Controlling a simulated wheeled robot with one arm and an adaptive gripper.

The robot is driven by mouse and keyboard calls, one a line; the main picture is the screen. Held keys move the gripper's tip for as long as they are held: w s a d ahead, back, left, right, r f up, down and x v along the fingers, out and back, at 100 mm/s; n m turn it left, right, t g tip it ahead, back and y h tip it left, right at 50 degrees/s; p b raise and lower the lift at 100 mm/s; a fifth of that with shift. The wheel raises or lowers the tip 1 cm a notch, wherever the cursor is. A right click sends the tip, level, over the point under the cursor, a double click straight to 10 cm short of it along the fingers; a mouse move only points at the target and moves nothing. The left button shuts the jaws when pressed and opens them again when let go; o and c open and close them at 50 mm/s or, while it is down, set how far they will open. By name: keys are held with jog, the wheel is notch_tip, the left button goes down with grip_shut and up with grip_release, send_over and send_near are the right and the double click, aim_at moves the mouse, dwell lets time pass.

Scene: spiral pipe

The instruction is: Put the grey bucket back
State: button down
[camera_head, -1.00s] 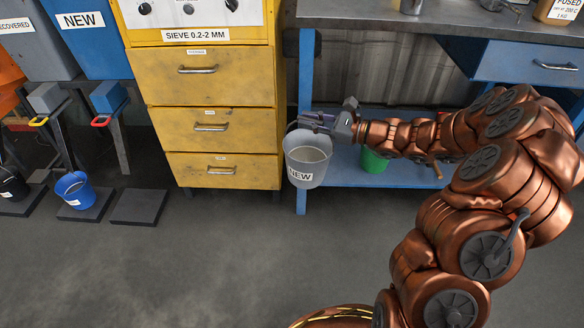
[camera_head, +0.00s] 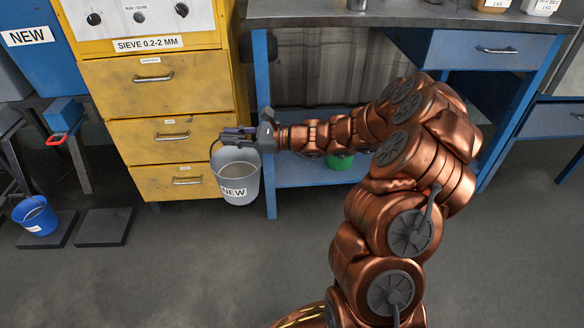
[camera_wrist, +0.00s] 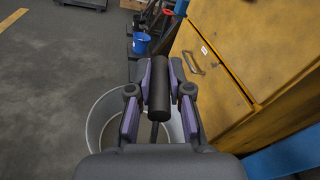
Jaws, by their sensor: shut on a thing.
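The grey bucket (camera_head: 237,176) carries a white NEW label and hangs upright from my gripper (camera_head: 232,134), in front of the yellow sieve cabinet's right edge. In the wrist view, my gripper (camera_wrist: 160,85) is shut on the dark handle grip (camera_wrist: 158,88), and the bucket's rim (camera_wrist: 97,112) shows below the fingers. The inside of the bucket looks mostly hidden behind the gripper in the wrist view. A bare dark floor plate (camera_head: 104,227) lies at the left, beside the plate with a blue bucket (camera_head: 35,215).
The yellow drawer cabinet (camera_head: 160,135) stands close behind the bucket. A blue bench (camera_head: 300,173) with a green bucket (camera_head: 338,161) on its lower shelf is to the right. A blue machine with a red-handled outlet (camera_head: 60,138) stands at left. The front floor is open.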

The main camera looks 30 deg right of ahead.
jog(key=shift+r, duration=0.1)
jog(key=w+d+f+m+t+h, duration=0.1)
jog(key=d+f+m+t+h, duration=0.1)
jog(key=d, duration=0.7)
jog(key=w+d+f+m+t+h, duration=0.2)
jog(key=d+h, duration=0.1)
jog(key=d, duration=0.7)
jog(key=w+d+f+m+t+h, duration=0.2)
jog(key=d+f+h, duration=0.1)
jog(key=d, duration=0.6)
jog(key=shift+d+m, duration=0.15)
jog(key=shift+m, duration=0.25)
jog(key=shift+w+f, duration=0.1)
